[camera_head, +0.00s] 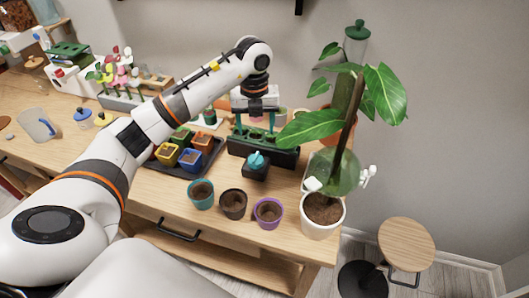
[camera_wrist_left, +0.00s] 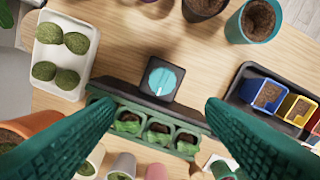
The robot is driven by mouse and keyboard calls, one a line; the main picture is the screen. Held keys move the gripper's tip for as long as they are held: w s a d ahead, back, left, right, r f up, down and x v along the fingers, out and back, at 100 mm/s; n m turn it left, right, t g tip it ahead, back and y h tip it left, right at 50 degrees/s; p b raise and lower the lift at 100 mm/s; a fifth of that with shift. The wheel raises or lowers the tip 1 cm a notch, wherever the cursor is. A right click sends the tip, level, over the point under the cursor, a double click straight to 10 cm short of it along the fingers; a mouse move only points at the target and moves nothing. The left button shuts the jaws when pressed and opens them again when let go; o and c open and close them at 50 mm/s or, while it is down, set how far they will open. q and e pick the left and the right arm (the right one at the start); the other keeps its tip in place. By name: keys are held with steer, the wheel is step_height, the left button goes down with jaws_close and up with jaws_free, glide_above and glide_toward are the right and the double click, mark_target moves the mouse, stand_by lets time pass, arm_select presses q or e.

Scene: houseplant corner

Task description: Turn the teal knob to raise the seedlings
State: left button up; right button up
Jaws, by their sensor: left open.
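The teal knob (camera_head: 257,159) sits on a small black box (camera_head: 256,174) at the front of a dark, long planter (camera_head: 288,157). In the left wrist view the round teal knob (camera_wrist_left: 163,80) lies just beyond the fingertips. A green tray (camera_wrist_left: 110,97) behind it holds several small seedlings (camera_wrist_left: 158,134). My left gripper (camera_head: 257,132) is over the planter behind the knob, pointing down. In the left wrist view its two green fingers (camera_wrist_left: 160,106) are wide apart with nothing between them. I cannot tell whether the fingertips touch the planter. My right gripper is out of view.
Teal, black and purple pots (camera_head: 234,204) stand in front of the knob. A dark tray (camera_head: 152,164) of coloured pots is to the left. A tall leafy plant in a white pot (camera_head: 322,229) stands right. A white tray (camera_wrist_left: 48,92) holds green mounds.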

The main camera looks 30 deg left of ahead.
arm_select(q)
steer(key=p, duration=0.2)
glide_above(256, 156)
steer(key=f, duration=0.6)
steer(key=shift+s+f, duration=0.1)
steer(key=shift+s, duration=0.2)
steer(key=f, duration=0.1)
steer(key=f+p, duration=0.1)
steer(key=f, duration=0.2)
steer(key=shift+w+f, duration=0.1)
steer(key=shift+w, duration=0.2)
steer(key=shift+s+f, duration=0.1)
steer(key=shift+f, duration=0.5)
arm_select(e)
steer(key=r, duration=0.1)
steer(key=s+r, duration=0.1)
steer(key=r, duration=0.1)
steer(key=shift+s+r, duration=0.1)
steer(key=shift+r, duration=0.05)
arm_select(q)
steer(key=c, duration=1)
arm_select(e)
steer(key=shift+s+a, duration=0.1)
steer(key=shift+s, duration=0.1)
